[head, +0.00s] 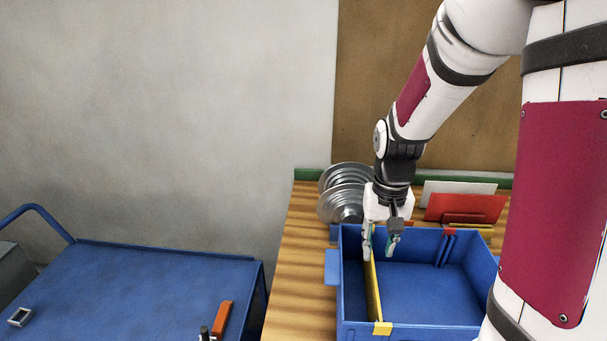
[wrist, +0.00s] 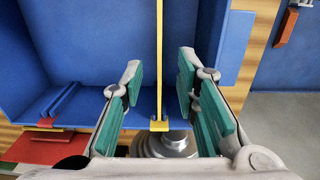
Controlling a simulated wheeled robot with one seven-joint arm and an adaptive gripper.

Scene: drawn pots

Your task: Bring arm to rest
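My gripper (head: 380,243) is at the end of my arm, over the back part of a blue crate (head: 429,331) on the wooden table. In the wrist view my gripper (wrist: 158,85) is open, its green-padded fingers wide apart with nothing held between them. A yellow divider (head: 374,290) stands in the crate. In the wrist view the divider (wrist: 159,50) shows between the fingers, apart from both pads.
Metal pot lids (head: 342,201) stand behind the crate. Red (head: 465,208) and white (head: 458,188) boards stand at the back right. A blue cart (head: 130,290) at the left holds an orange block (head: 222,320) and a small grey frame (head: 19,317).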

